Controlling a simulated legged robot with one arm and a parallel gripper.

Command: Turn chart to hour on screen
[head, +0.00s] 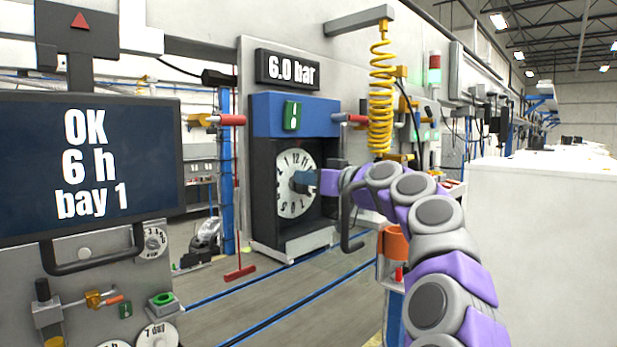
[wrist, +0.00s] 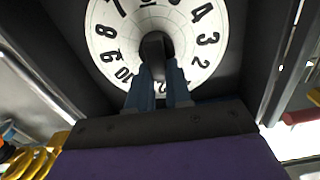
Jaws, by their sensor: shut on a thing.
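The screen (head: 90,165) at the left of the head view reads "OK", "6 h", "bay 1". The round white chart (head: 289,207) with black hour numbers sits in a dark recessed housing under a blue panel. In the head view, 11 and 12 are near its top. In the wrist view the chart (wrist: 105,45) appears upside down, and part of its rim is hidden by my gripper. My gripper (head: 306,181) is at the chart's centre. In the wrist view its two fingers (wrist: 159,85) are closed on the dark centre knob (wrist: 154,46).
A "6.0 bar" display (head: 287,70) is above the blue panel (head: 265,113). A yellow coiled hose (head: 381,95) hangs right of the housing. A dark bar handle (head: 348,225) is close under my arm. A large white block (head: 545,250) fills the right side.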

